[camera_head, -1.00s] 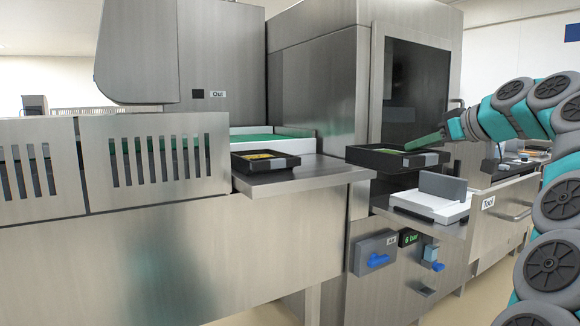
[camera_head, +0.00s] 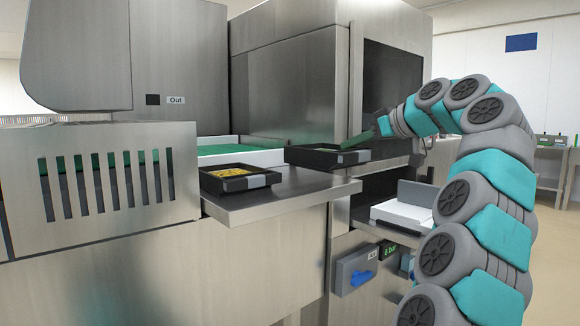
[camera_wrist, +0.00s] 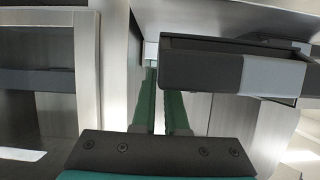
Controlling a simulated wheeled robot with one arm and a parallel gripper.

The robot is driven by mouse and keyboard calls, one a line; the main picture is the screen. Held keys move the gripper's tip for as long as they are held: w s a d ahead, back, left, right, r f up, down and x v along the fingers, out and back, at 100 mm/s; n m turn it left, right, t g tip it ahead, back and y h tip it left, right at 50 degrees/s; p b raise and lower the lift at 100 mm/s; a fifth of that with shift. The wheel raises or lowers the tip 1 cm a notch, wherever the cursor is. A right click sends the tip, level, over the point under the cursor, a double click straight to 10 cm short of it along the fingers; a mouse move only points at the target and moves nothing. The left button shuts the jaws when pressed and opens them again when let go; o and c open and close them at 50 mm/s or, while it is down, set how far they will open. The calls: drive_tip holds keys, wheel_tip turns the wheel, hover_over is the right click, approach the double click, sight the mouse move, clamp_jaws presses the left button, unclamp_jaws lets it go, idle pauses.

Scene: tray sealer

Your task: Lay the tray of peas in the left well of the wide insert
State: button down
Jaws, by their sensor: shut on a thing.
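My gripper (camera_head: 375,131) is shut on a shallow black tray (camera_head: 300,158) with a grey patch on its side. It holds the tray by its right end, level, in front of the sealer. In the wrist view the black tray (camera_wrist: 205,67) fills the upper right beside the green fingers (camera_wrist: 160,95), and the right fingertip is hidden by it. I cannot make out its contents, so I cannot tell if they are peas. A smaller-looking black tray (camera_head: 262,180) with yellow contents rests on the steel ledge. I cannot pick out a wide insert or its wells.
The steel ledge (camera_head: 285,200) juts out below the held tray, with bare room on its right. A green belt with a white border (camera_head: 268,157) lies behind. A white device with a grey upright plate (camera_head: 390,215) stands lower right. The sealer's dark opening (camera_head: 392,85) is behind my arm.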

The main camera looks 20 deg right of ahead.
drive_tip(key=w+a, duration=0.2)
drive_tip(key=w, duration=0.2)
drive_tip(key=w+a+p, duration=0.1)
drive_tip(key=w+a, duration=0.1)
drive_tip(key=w, duration=0.1)
drive_tip(key=w+a+f+p, duration=0.1)
drive_tip(key=w+a, duration=0.1)
drive_tip(key=w, duration=0.2)
drive_tip(key=shift+w+a, duration=0.1)
drive_tip(key=shift+w, duration=0.2)
drive_tip(key=shift+f+b, duration=0.95)
drive_tip(key=shift+f, duration=0.9)
drive_tip(key=shift+f, duration=0.1)
drive_tip(key=c, duration=0.9)
unclamp_jaws()
drive_tip(key=shift+c, duration=0.2)
drive_tip(key=shift+s, duration=0.1)
